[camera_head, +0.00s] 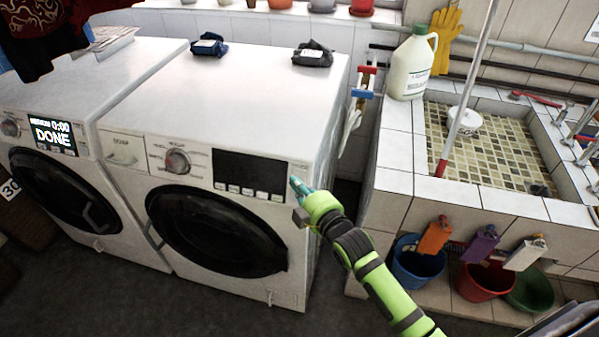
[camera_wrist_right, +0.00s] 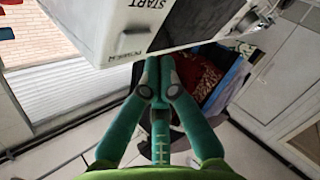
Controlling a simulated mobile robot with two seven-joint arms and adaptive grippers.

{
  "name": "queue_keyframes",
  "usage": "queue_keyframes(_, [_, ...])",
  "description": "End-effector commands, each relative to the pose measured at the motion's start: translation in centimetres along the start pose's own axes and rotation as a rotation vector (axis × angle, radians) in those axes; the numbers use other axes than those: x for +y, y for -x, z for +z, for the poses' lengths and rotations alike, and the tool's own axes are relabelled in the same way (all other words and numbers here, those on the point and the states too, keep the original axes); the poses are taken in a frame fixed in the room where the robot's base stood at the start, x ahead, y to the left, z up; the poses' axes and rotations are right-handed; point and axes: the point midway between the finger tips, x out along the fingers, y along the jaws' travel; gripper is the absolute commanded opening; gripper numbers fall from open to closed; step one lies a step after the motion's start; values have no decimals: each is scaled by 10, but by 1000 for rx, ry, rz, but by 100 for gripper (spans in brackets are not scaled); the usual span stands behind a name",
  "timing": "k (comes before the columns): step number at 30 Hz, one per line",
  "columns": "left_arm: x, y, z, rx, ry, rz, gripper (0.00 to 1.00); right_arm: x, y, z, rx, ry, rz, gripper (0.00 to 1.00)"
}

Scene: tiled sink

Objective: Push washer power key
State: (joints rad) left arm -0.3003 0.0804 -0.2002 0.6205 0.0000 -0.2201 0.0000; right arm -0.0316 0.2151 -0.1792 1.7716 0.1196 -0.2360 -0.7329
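The right-hand white washer (camera_head: 215,120) has a dark, blank display (camera_head: 250,168) with a row of small keys (camera_head: 247,191) below it. My right gripper (camera_head: 299,186) is at the right end of this control panel, over its front corner. In the right wrist view, the teal fingers (camera_wrist_right: 158,66) are together with nothing visible between them. Their tips are near the panel edge, beside small print that seems to read power (camera_wrist_right: 133,56); START print (camera_wrist_right: 150,14) is farther up. I cannot tell whether the tips touch the power key. My left gripper is out of view.
A second washer (camera_head: 70,100) at left has a lit display reading DONE. A tiled sink (camera_head: 405,185) stands at right, with a white jug (camera_head: 411,65) on its rim and buckets (camera_head: 418,265) below. Dark cloths (camera_head: 313,55) lie on the washer top.

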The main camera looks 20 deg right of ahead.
Motion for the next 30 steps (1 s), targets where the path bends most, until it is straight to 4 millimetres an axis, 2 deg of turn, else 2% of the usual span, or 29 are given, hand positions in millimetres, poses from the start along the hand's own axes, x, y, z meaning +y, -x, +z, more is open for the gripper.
queue_keyframes(1, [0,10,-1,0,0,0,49,1,5,-8,0,-4,-2,0])
queue_keyframes(12, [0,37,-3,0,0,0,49,-9,30,-30,0,-3,-1,0])
queue_keyframes(30, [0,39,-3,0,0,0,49,-13,34,-33,0,-1,0,0])
